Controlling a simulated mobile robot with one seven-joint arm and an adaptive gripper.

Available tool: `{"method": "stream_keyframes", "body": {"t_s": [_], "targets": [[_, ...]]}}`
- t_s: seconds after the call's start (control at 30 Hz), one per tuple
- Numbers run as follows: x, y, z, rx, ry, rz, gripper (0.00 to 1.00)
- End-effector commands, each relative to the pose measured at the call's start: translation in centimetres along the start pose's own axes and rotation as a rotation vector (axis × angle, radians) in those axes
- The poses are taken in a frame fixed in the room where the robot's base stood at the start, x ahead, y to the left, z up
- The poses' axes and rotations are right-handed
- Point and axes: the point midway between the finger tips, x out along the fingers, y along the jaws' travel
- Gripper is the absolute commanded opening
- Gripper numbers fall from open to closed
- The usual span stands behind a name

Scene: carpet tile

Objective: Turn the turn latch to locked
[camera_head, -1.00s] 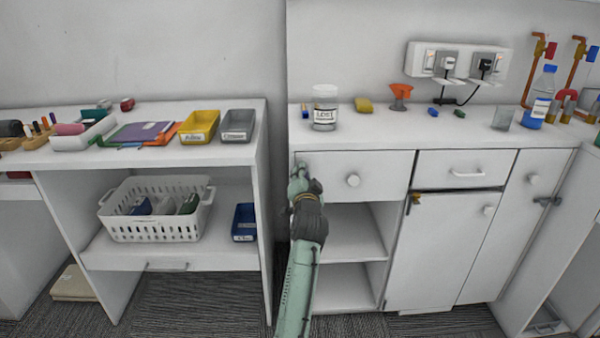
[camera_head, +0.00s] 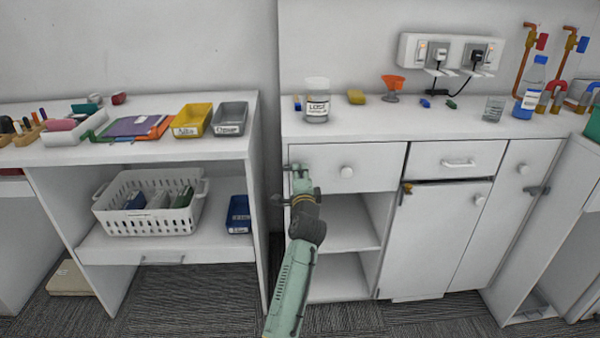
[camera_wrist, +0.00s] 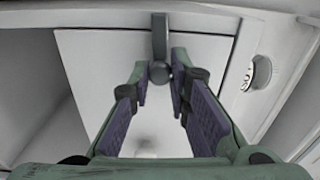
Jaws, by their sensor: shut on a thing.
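The turn latch (camera_wrist: 160,35) is a grey bar with a rounded lower end, at the top middle of the wrist view against a white panel. My gripper (camera_wrist: 160,82) is shut on its rounded end, with the purple-lined fingers on either side.
An open shelf space (camera_head: 345,225) lies below the gripper. A desk with a white basket (camera_head: 150,210) stands to the left, across a narrow gap.

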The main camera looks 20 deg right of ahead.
Motion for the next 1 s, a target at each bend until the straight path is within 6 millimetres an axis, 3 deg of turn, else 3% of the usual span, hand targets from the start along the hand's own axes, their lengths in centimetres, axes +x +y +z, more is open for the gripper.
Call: {"method": "stream_keyframes", "body": {"t_s": [0.53,0.57,0.6,0.83,1.0], "targets": [[0.0,0.11,-0.04,0.027,0.001,-0.001,0.0],[0.0,0.11,-0.04,0.027,0.001,-0.001,0.18],[0.0,0.11,-0.04,0.027,0.001,-0.001,0.2],[0.0,0.11,-0.03,0.027,0.001,0.0,0.36],[0.0,0.11,-0.01,0.026,0.0,0.0,0.36]]}}
